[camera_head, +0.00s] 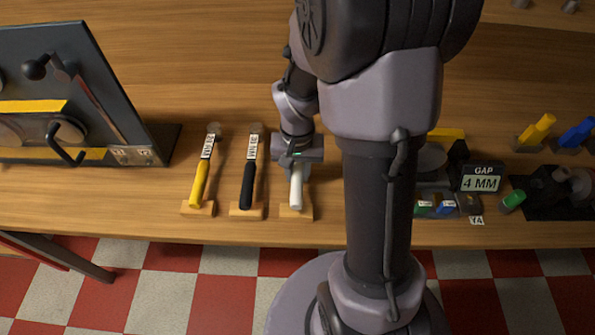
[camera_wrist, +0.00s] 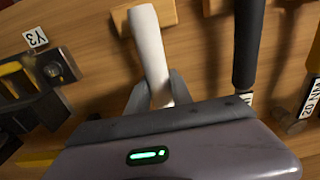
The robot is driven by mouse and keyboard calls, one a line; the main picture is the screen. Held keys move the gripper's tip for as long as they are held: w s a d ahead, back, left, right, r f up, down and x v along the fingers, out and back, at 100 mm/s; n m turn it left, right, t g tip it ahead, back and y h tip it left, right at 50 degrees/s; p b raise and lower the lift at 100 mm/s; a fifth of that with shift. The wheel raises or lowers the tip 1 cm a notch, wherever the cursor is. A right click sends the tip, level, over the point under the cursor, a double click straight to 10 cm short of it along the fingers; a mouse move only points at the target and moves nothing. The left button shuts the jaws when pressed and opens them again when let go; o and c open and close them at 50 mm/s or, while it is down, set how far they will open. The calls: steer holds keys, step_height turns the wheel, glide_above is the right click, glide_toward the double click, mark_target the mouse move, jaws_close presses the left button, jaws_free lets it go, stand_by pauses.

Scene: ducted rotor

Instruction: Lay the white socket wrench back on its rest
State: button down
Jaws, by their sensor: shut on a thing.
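The white socket wrench (camera_head: 296,188) is in my gripper (camera_head: 297,163), with its handle pointing toward the table's front edge. Its handle end is over the light wooden rest (camera_head: 298,213); I cannot tell whether it touches. In the wrist view the white handle (camera_wrist: 150,45) runs up from between the two fingers of my gripper (camera_wrist: 157,92), which are shut on it. The wooden rest (camera_wrist: 167,14) shows at the handle's far end. The wrench's head is hidden by my gripper.
A black-handled wrench (camera_head: 248,185) and a yellow-handled wrench (camera_head: 199,183) lie on similar rests to the left, close by. A dark panel (camera_head: 95,95) stands farther left. A "GAP 4 MM" display (camera_head: 481,178) and small parts are to the right, past my arm.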

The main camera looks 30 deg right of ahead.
steer(key=shift+f, duration=0.1)
steer(key=shift+f+b, duration=0.35)
steer(key=shift+b, duration=0.05)
steer(key=c, duration=1.1)
jaws_free()
steer(key=shift+o, duration=0.2)
steer(key=shift+r, duration=0.1)
step_height(320, 180, up, 17)
steer(key=p, duration=0.8)
steer(key=s+a+r+n+t+y, duration=0.2)
steer(key=s+a+r+t, duration=0.3)
steer(key=s+a+r, duration=0.6)
steer(key=a, duration=0.3)
steer(key=shift+a+r+t+b, duration=0.15)
steer(key=shift+a+t+b, duration=0.1)
steer(key=shift+t+b, duration=0.1)
